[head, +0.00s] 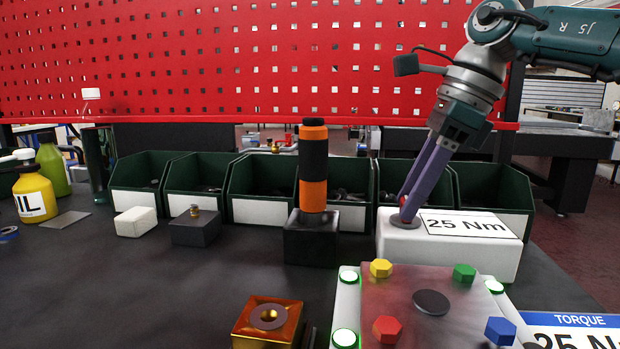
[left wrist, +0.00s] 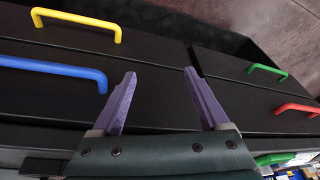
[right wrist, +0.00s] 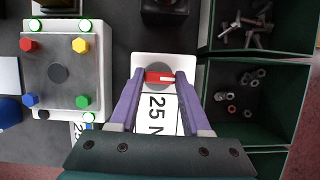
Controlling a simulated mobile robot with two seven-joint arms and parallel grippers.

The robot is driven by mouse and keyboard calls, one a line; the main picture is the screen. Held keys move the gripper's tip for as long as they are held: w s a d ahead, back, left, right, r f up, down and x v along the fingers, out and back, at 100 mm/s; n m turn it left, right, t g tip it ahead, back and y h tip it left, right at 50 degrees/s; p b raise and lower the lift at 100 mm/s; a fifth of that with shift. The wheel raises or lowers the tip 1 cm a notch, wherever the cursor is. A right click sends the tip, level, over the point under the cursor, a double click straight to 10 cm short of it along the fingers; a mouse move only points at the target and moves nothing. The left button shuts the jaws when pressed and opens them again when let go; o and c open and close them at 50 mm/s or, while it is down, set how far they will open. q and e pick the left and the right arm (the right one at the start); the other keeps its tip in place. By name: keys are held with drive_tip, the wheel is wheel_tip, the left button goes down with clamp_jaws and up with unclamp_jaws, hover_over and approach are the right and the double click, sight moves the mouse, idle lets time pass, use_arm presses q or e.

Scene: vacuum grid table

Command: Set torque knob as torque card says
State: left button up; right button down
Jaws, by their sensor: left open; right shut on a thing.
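A white box (head: 482,252) with a display reading 25 Nm stands at the right of the table. Its red knob (right wrist: 160,76), with a grey round base, sits on top beside the display. My right gripper (head: 406,215) is shut on the knob, one finger at each end of the red bar in the right wrist view. The torque card (head: 568,320) lies at the lower right in the head view. It has a blue TORQUE header and reads 25 Nm, its lower edge cut off. My left gripper (left wrist: 159,73) is open and empty, above black drawers.
A fixture plate (head: 385,310) with coloured hex bolts and green-lit corners lies in front of the box. Green bins (head: 262,180) line the back. An orange-and-black tool (head: 314,165) stands upright in a black block. Drawer handles (left wrist: 76,22) lie below my left gripper.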

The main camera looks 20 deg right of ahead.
idle(0.3)
drive_tip(key=shift+c, duration=1.8)
unclamp_jaws()
drive_tip(key=p+v, duration=0.1)
drive_tip(key=v, duration=0.9)
drive_tip(key=shift+w, duration=0.15)
